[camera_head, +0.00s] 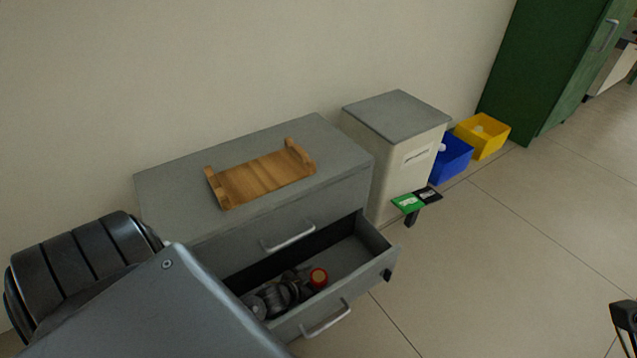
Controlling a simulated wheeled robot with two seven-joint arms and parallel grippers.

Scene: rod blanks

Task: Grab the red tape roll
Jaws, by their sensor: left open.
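The red tape roll (318,278) lies in the open drawer (350,258) of a grey cabinet. It looks like a red ring with a pale centre. Several grey, round metallic items (276,296) lie just to its left. My left arm fills the lower left and overlaps the near left part of the cabinet. The left gripper's fingertips cannot be made out, and nothing touches the roll. A dark piece at the right edge (624,316) looks like part of my right gripper. It is cut off by the picture's edge and far from the roll.
A wooden tray (262,178) stands on the cabinet top (340,150). Blue (453,160) and yellow (490,139) boxes and a green cabinet (540,70) are behind. The right floor is clear.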

